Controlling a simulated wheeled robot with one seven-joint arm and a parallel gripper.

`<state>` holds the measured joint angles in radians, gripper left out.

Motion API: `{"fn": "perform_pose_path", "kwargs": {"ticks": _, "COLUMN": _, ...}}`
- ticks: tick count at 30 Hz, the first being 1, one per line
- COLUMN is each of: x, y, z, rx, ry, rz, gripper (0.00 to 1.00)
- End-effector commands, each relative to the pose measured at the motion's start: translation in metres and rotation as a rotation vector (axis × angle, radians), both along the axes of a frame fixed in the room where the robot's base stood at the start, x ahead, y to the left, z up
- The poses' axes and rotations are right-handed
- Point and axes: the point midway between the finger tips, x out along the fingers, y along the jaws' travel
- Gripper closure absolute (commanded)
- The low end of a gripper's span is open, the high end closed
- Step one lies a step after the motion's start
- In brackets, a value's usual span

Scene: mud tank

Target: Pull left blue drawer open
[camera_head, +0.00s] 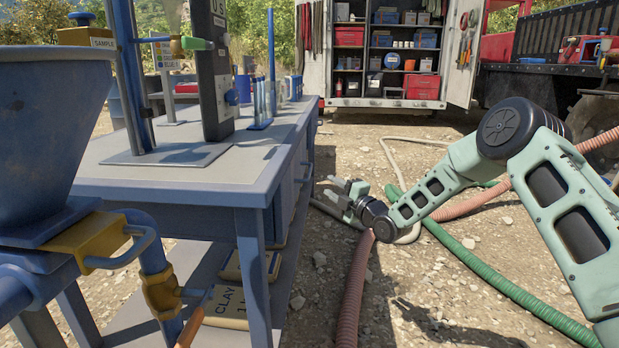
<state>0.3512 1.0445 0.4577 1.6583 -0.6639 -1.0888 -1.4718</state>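A blue workbench (190,175) with a pale top stands at the left. Its drawer side (285,185) faces right and shows at a steep angle. A small handle (304,172) juts from that side, and the drawer fronts are too foreshortened to tell apart. No drawer visibly sticks out. My gripper (334,193) is to the right of this side, pointing left toward it, near handle height in the picture. Its fingers look spread and empty. A gap of ground shows between the fingers and the bench, and no contact is visible.
Red hose (355,290) and green hose (500,285) lie on the gravel below my arm. Clay bags (225,305) rest on the bench's lower shelf. A blue hopper (45,140) stands front left. An open tool cabinet (385,50) is at the back.

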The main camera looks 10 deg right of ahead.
Motion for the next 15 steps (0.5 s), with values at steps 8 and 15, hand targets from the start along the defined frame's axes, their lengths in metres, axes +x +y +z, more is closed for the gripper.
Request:
{"fn": "perform_pose_path", "kwargs": {"ticks": 8, "x": 0.052, "y": 0.026, "z": 0.005, "rx": 0.001, "ry": 0.000, "rz": 0.000, "gripper": 0.68}}
{"fn": "perform_pose_path", "kwargs": {"ticks": 15, "x": 0.083, "y": 0.043, "z": 0.011, "rx": 0.000, "ry": -0.001, "rz": 0.001, "gripper": 0.68}}
